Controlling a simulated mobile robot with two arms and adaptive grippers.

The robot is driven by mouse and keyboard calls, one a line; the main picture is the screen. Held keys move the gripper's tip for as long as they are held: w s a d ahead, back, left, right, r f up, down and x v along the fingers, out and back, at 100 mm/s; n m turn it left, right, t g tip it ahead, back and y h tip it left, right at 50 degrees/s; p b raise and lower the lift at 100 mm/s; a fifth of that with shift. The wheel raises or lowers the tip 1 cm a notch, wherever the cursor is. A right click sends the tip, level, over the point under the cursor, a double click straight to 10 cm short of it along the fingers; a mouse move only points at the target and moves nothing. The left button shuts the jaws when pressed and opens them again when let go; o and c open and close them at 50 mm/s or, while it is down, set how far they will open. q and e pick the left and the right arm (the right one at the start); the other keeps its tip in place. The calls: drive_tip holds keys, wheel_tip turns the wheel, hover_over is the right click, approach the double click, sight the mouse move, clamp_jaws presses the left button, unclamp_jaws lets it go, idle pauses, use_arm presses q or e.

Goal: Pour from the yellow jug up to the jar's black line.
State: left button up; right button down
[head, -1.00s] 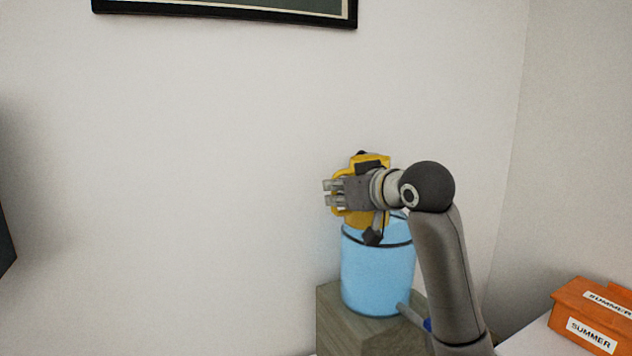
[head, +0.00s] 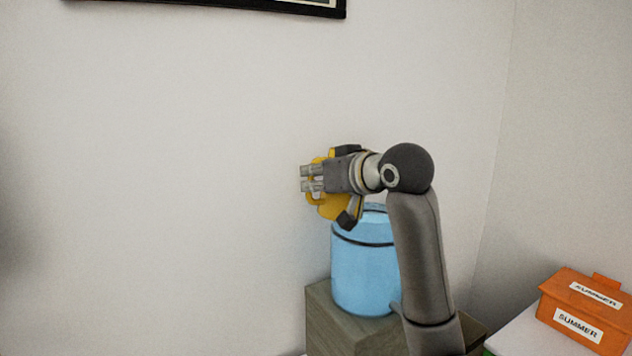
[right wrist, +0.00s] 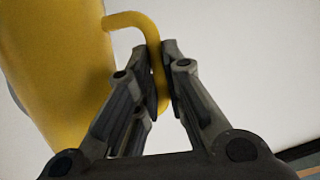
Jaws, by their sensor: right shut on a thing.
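The yellow jug (head: 333,207) is in the air, just above and to the left of the jar's top in the head view, partly hidden by my right gripper (head: 306,178). It looks tilted. In the right wrist view, my right gripper (right wrist: 167,55) is shut on the handle of the jug (right wrist: 62,65). The light blue jar (head: 362,278) stands upright on a wooden block, with a black line around it below the rim. My arm covers its right side. I cannot make out a liquid level or a stream. My left gripper is not in view.
The grey-brown wooden block (head: 326,322) stands close to the white wall. An orange box labelled SUMMER (head: 585,312) sits on a white surface at the right. A black-framed picture (head: 220,5) hangs above. The space left of the jar is clear.

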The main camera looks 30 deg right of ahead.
sight(315, 163)
drive_tip(key=shift+s+a+r+m+y+p, duration=0.15)
drive_tip(key=shift+r+m+y, duration=0.25)
drive_tip(key=shift+r+m, duration=0.45)
drive_tip(key=shift+w+d+r+m+y+p, duration=0.15)
drive_tip(key=shift+r+m+y, duration=0.25)
drive_tip(key=shift+r+m, duration=0.45)
drive_tip(key=shift+d+f+m+y+b, duration=0.25)
drive_tip(key=shift+d+m+y+b, duration=0.2)
drive_tip(key=shift+m+b, duration=0.45)
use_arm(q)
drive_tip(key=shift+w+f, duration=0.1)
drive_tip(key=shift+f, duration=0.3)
use_arm(e)
drive_tip(key=shift+d, duration=0.1)
drive_tip(key=shift+m, duration=0.3)
